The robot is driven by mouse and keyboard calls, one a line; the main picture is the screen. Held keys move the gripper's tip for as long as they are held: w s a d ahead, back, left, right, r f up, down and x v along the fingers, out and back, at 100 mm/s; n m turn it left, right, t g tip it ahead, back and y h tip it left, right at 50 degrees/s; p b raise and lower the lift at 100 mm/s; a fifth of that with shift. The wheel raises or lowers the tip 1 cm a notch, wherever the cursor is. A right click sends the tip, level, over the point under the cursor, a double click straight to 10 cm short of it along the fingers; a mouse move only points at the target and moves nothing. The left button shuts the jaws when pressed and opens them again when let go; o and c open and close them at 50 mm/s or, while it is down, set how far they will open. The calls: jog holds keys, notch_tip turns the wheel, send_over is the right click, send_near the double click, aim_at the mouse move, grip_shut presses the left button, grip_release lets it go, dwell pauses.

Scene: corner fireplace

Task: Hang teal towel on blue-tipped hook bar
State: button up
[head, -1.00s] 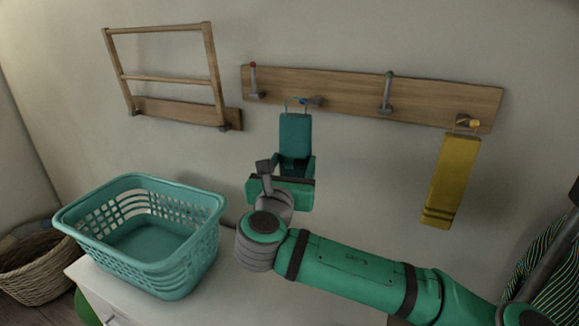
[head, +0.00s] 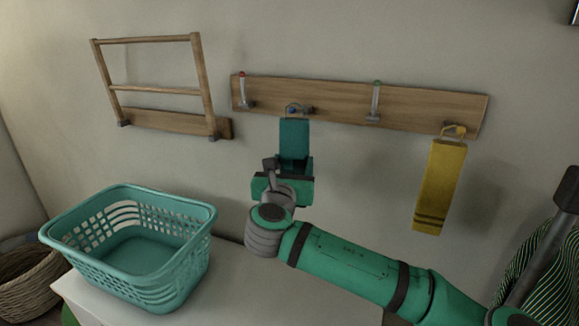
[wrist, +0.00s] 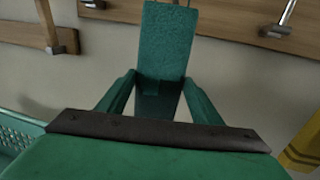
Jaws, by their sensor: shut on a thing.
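The teal towel (head: 294,138) hangs upright from my gripper's hold, its thin loop at the top. My gripper (head: 293,166) is shut on the towel's lower part, below the hook bar. The wrist view shows the towel (wrist: 166,42) between both fingers (wrist: 160,95). The wooden hook bar (head: 340,100) is on the wall. Its blue-tipped hook (head: 304,110) is right at the towel's loop, low on the bar. The loop overlaps the blue tip in the head view; I cannot tell whether it is around the hook.
A red-tipped hook (head: 243,91) and a green-tipped hook (head: 375,102) flank the blue one. A yellow towel (head: 439,186) hangs at the bar's right end. A wooden rack (head: 160,90) is on the wall at left. A teal basket (head: 135,250) stands on the white cabinet (head: 245,290).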

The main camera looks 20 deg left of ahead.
aim_at(297, 167)
jog(key=shift+w+f, duration=0.25)
jog(key=shift+w, duration=0.4)
jog(key=shift+w+f, duration=0.2)
jog(key=shift+w, duration=0.45)
jog(key=shift+w+f, duration=0.25)
jog(key=shift+w, duration=0.4)
jog(key=shift+w+f, duration=0.2)
jog(key=shift+f, duration=0.2)
jog(key=shift+d+r, duration=0.1)
jog(key=shift+r, duration=0.1)
jog(key=o, duration=1.3)
jog(key=shift+c, duration=0.2)
